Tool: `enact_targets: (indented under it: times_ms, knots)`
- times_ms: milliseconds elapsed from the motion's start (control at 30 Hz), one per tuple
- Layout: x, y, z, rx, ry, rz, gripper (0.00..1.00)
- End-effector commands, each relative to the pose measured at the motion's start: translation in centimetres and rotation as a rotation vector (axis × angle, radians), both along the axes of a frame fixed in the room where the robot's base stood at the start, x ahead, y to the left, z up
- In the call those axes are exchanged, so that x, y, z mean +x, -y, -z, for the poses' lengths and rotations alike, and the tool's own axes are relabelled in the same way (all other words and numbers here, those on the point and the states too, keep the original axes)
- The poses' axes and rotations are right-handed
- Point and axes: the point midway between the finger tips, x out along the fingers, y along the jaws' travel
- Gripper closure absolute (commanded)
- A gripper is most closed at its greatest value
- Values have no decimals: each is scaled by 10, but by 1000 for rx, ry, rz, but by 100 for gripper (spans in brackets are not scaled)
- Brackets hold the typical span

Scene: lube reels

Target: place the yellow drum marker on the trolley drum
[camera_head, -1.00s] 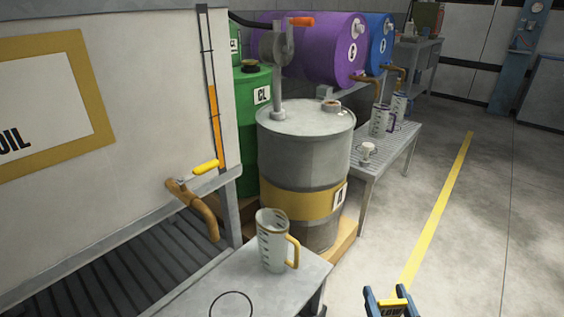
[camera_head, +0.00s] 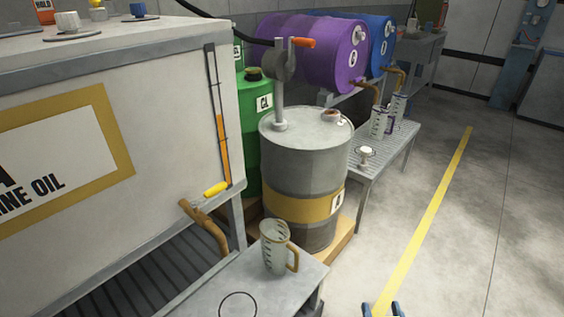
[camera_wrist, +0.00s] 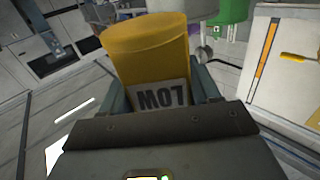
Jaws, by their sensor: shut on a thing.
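My gripper (camera_wrist: 155,88) is shut on the yellow marker (camera_wrist: 148,45) in the wrist view. The marker is a thick yellow piece with a pale label reading LOW, upside down in that view. In the head view only the blue tips of my gripper (camera_head: 382,310) show at the bottom edge, and the marker is out of frame. A grey drum (camera_head: 300,165) with a yellow band and a hand pump stands upright on a wooden base, well away from my gripper. I cannot tell whether it is the trolley drum.
A small table (camera_head: 200,290) holds a clear measuring jug (camera_head: 275,248). A large pale tank (camera_head: 150,70) fills the left. Floor on the right is open around the yellow line (camera_head: 430,225).

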Motion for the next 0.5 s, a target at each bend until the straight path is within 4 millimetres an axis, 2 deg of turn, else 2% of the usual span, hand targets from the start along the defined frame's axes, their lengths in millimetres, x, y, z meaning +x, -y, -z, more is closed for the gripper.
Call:
enact_targets:
  times_ms: [333,433,500]
  knots:
    - [0,-3,2,0,1,-7,68]
    - [1,-17,8,0,2,-42,68]
    - [3,-36,14,0,2,-86,68]
